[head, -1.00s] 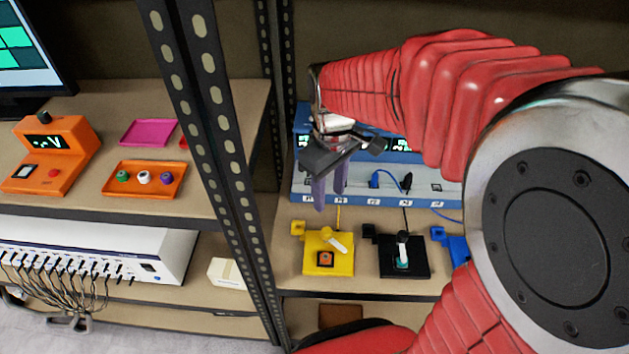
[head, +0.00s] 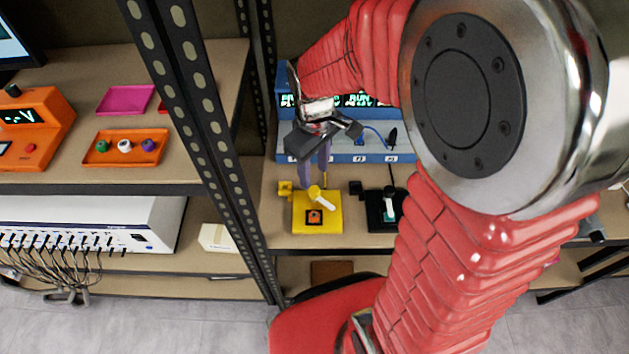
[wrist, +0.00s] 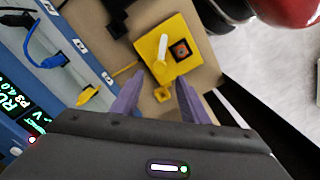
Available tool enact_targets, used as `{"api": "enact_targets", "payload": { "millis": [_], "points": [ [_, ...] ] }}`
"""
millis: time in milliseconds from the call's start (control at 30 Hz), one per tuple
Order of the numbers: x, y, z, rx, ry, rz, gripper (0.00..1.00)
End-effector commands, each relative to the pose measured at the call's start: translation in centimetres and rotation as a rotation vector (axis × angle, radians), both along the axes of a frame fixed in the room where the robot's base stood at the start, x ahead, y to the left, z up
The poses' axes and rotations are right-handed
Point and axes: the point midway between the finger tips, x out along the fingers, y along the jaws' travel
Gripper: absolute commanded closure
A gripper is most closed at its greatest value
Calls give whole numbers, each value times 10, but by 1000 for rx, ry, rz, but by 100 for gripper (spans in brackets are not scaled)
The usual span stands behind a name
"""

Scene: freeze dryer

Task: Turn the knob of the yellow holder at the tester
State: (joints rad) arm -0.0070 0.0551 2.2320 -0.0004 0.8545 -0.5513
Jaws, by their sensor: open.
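The yellow holder (head: 330,226) stands on the shelf in front of the blue tester (head: 350,151). It also shows in the wrist view (wrist: 188,68). Its knob (head: 321,197) has a pale lever that points to the lower right in the head view, and it also shows in the wrist view (wrist: 161,48). An orange and black square sits on the holder beside the knob. My gripper (head: 313,180) is open and empty, just above and behind the holder. In the wrist view its purple fingers (wrist: 157,88) are apart, with the knob beyond their tips.
A black holder (head: 382,212) with a similar lever stands right of the yellow one. Blue and yellow plugs (wrist: 88,95) stick out of the tester. A perforated shelf post (head: 215,130) rises to the left. Farther left is an orange tray (head: 112,160) with small caps.

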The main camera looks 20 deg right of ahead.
Motion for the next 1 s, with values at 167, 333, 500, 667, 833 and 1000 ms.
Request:
{"api": "enact_targets", "payload": {
  "millis": [167,333,500,667,833,1000],
  "points": [
    [-1,0,-29,0,4,0,59],
    [-1,0,-52,0,2,0,59],
    [0,0,-65,-1,1,0,59],
    [0,0,-68,0,0,0,59],
    [0,0,-68,0,0,1,59],
    [0,0,-68,0,0,1,70]
  ]
}}
